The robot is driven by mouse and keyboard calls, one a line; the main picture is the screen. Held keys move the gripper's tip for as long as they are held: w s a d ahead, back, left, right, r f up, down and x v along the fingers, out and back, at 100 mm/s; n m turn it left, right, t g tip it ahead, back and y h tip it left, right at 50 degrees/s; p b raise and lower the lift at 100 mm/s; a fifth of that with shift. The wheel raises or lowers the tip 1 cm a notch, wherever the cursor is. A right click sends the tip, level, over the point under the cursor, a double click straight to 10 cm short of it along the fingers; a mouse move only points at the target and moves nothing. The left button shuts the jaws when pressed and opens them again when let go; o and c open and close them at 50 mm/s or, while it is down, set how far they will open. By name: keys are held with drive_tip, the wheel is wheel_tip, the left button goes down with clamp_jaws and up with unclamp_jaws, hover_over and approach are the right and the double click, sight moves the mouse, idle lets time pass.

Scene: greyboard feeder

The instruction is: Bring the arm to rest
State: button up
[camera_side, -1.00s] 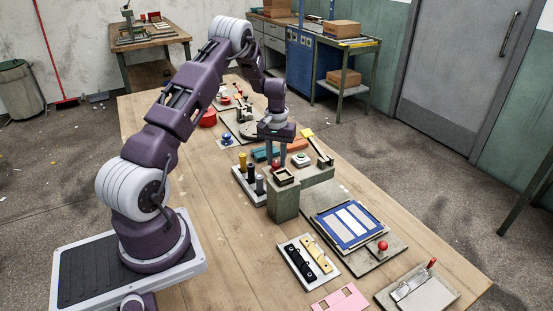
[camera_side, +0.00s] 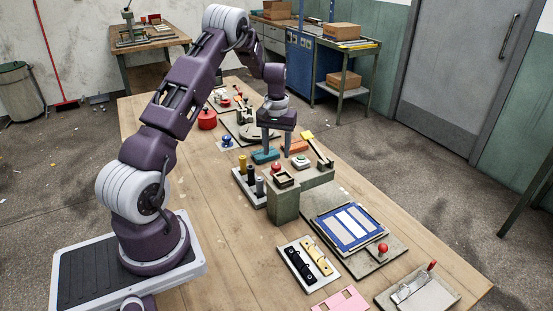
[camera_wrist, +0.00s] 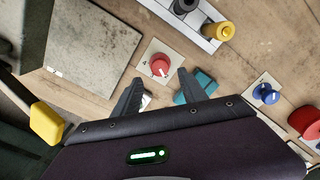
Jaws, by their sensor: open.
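My gripper (camera_side: 276,145) hangs from the arm with its fingers pointing down, above the far-middle part of the wooden table (camera_side: 190,160). In the wrist view, my gripper (camera_wrist: 160,88) shows its two dark fingers spread apart with nothing held between them. A red knob on a pale plate (camera_wrist: 160,66) lies beyond the fingertips in that view. A teal block (camera_wrist: 196,86) shows beside the right finger. In the side view the teal block (camera_side: 265,155) is close to the fingers; I cannot tell whether they touch it.
A grey-green feeder block (camera_side: 284,204) stands nearer the camera, beside a rack of coloured pegs (camera_side: 248,185). A blue panel with white strips (camera_side: 348,226) lies to the right. A yellow-ended lever (camera_side: 316,146) rises right of my gripper. The table's left strip is clear.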

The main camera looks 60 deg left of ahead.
wheel_tip(320, 180, up, 2)
drive_tip(key=shift+r, duration=0.2)
drive_tip(key=w+d+r+n+t+y, duration=0.15)
drive_tip(key=w+d+r, duration=0.25)
drive_tip(key=r, duration=0.6)
drive_tip(key=s+d+r+m+t, duration=0.1)
drive_tip(key=s+d+r, duration=0.2)
drive_tip(key=d+r, duration=0.25)
drive_tip(key=s+d+r+m+t, duration=0.1)
drive_tip(key=s+d+r+m, duration=0.15)
drive_tip(key=d+r, duration=0.35)
drive_tip(key=s+d+m+t, duration=0.1)
drive_tip(key=s+d+m, duration=0.2)
drive_tip(key=s+d, duration=0.5)
drive_tip(key=s+d+m+t+h, duration=0.1)
drive_tip(key=s+d+m, duration=0.3)
drive_tip(key=s+d, duration=0.4)
drive_tip(key=s, duration=0.7)
drive_tip(key=shift+s, duration=0.3)
drive_tip(key=shift+h, duration=0.25)
